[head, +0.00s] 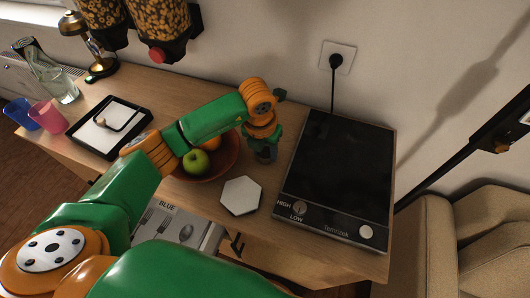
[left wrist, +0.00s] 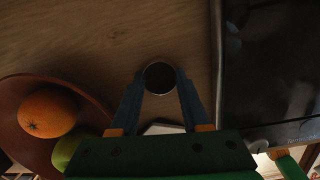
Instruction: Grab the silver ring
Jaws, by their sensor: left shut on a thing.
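The silver ring (left wrist: 160,63) shows in the left wrist view as a small round band with a dark middle, over the wooden counter. My left gripper (left wrist: 160,82) is shut on it, with one finger on each side. In the head view my left gripper (head: 265,154) points down at the counter between the fruit bowl and the cooktop. The ring is hidden there behind the gripper. I cannot tell whether the ring touches the counter. My right gripper is not in view.
The brown bowl (head: 233,166) with a green apple (head: 196,161) and an orange is close left of the gripper. The black cooktop (head: 340,165) is close right. A white hexagonal tile (head: 240,196) lies in front. An open cutlery drawer (head: 205,236) is below the counter.

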